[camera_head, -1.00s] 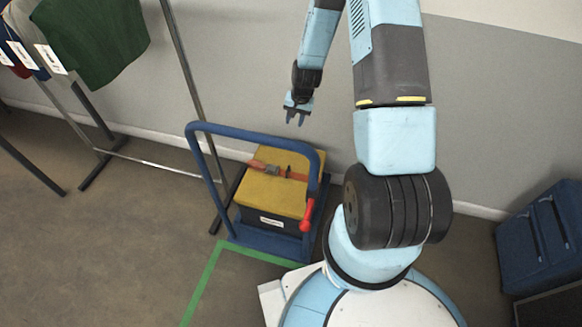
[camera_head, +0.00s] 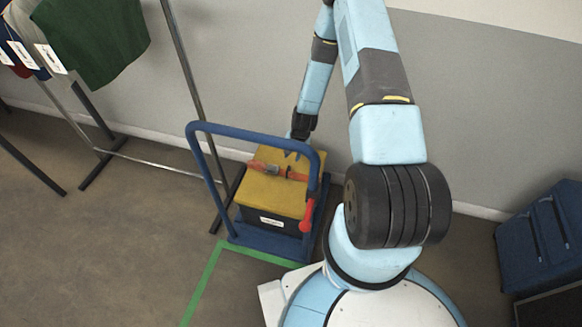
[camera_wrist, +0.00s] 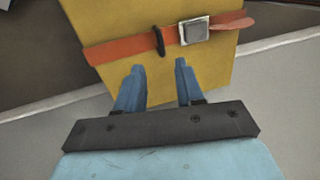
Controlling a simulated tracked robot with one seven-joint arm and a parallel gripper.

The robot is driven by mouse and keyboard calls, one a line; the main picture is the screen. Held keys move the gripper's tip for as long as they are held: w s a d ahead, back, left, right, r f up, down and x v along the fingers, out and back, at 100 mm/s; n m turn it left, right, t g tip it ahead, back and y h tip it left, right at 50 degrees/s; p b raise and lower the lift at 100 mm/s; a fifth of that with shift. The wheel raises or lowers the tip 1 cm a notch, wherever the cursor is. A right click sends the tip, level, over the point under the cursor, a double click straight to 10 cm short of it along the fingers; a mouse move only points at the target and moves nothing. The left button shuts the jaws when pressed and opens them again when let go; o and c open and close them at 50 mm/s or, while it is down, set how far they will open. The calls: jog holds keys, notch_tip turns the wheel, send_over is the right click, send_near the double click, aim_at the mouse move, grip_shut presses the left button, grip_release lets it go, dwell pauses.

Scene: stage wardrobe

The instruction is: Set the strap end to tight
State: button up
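An orange strap (camera_head: 293,175) runs across the yellow lid of a dark box (camera_head: 270,190). In the wrist view the strap (camera_wrist: 118,50) lies flat, with a grey buckle (camera_wrist: 194,29) right of centre and a thin black piece (camera_wrist: 160,42) beside it. The strap end (camera_wrist: 233,24) sticks out past the buckle, a little loose-looking. My gripper (camera_wrist: 160,66) is open, its two blue fingers apart with nothing between them. The fingertips are at the lid's near side, short of the strap; contact is unclear. In the head view my gripper (camera_head: 292,153) is at the lid's far edge.
The box stands on a blue trolley (camera_head: 262,243) whose tall blue handle (camera_head: 195,150) rises in front of it. A red lever (camera_head: 307,215) is on the handle's right side. A clothes rack (camera_head: 180,60) is left, a blue suitcase (camera_head: 545,240) right. A wall is behind.

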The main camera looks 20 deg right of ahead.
jog(key=f, duration=0.3)
jog(key=a+f, duration=0.1)
jog(key=f, duration=0.2)
jog(key=w+f, duration=0.1)
jog(key=f, duration=0.2)
jog(key=shift+a+f, duration=0.2)
jog(key=shift+a, duration=0.05)
grip_shut()
dwell(1.2)
